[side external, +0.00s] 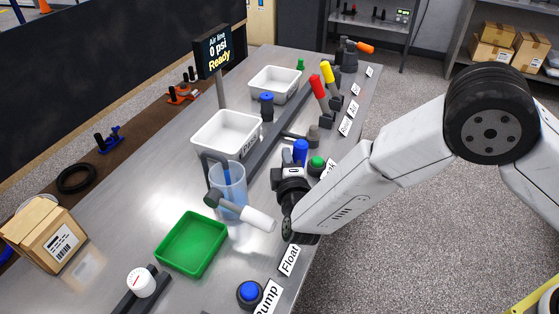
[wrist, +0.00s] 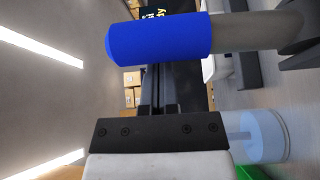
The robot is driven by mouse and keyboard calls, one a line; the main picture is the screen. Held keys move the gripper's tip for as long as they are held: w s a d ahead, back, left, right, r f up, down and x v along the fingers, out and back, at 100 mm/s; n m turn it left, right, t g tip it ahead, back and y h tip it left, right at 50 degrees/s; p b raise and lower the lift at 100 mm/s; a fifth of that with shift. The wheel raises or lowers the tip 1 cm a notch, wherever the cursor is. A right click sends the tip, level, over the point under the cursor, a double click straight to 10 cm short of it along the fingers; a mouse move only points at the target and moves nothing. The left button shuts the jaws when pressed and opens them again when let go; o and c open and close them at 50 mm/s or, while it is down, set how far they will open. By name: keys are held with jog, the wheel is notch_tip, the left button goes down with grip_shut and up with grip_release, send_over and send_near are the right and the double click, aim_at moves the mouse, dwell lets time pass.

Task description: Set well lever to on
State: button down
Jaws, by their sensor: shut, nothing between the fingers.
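A lever with a blue handle (side external: 300,151) stands just beyond my gripper (side external: 287,178) in the side view. The blue handle (wrist: 158,38) lies across the top of the wrist view, on a grey shaft. My gripper (wrist: 158,95) is shut and empty, pointing at the area just below the handle. I cannot tell whether they touch. No label reading "well" is legible; my arm covers part of the label row, so I cannot tell for certain which lever is the well lever.
A white-handled lever (side external: 257,219) by the Float label (side external: 289,261) and a clear blue-tinted cylinder (side external: 229,183) stand left of my gripper. Red (side external: 318,88) and yellow (side external: 327,72) levers stand farther back. A green tray (side external: 191,243) and white bin (side external: 226,133) sit on the bench. A screen (side external: 213,52) reads "0 psi Ready".

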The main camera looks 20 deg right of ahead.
aim_at(303, 158)
jog(key=shift+s+d, duration=0.1)
jog(key=shift+s+d+f+m+t+h, duration=0.15)
jog(key=shift+s+d+m+t, duration=0.15)
jog(key=shift+s+d+m, duration=0.3)
jog(key=shift+s+d+r+m+t+h, duration=0.15)
jog(key=shift+s+d+m+t, duration=0.2)
jog(key=shift+m, duration=0.45)
jog(key=shift+s+d+f, duration=0.2)
jog(key=shift+s+d, duration=0.25)
jog(key=shift+d, duration=0.05)
jog(key=shift+a, duration=0.1)
